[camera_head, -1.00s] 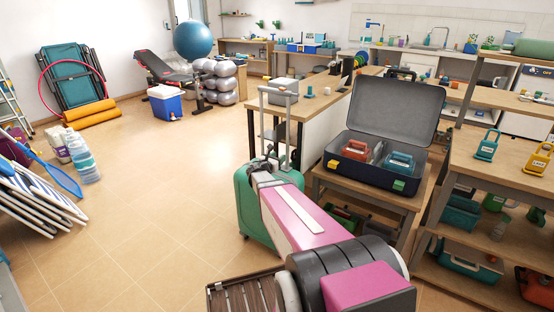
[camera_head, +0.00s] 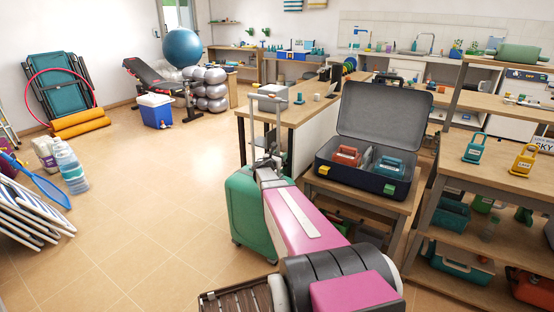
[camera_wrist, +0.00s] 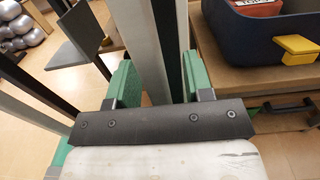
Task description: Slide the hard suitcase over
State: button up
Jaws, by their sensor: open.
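The hard suitcase (camera_head: 247,210) is green and stands upright on the tiled floor, left of my arm, with its grey pull handle (camera_head: 268,99) raised. My gripper (camera_head: 266,166) is at the lower part of the handle, just above the suitcase's top. In the wrist view the open fingers, with green pads, stand either side of a silver and dark upright, which looks like part of the handle (camera_wrist: 144,40); my gripper (camera_wrist: 160,78) is not closed on it. Whether a finger touches it, I cannot tell. My arm hides the suitcase's right side.
A wooden table (camera_head: 310,113) stands right behind the suitcase. An open dark blue case (camera_head: 352,175) with tools sits on a low bench to the right. A slatted brown thing (camera_head: 232,301) lies in front. The floor (camera_head: 160,190) to the left is clear, up to striped folded chairs (camera_head: 25,212).

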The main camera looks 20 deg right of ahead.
jog(key=shift+d, duration=0.15)
grip_shut()
dwell(1.4)
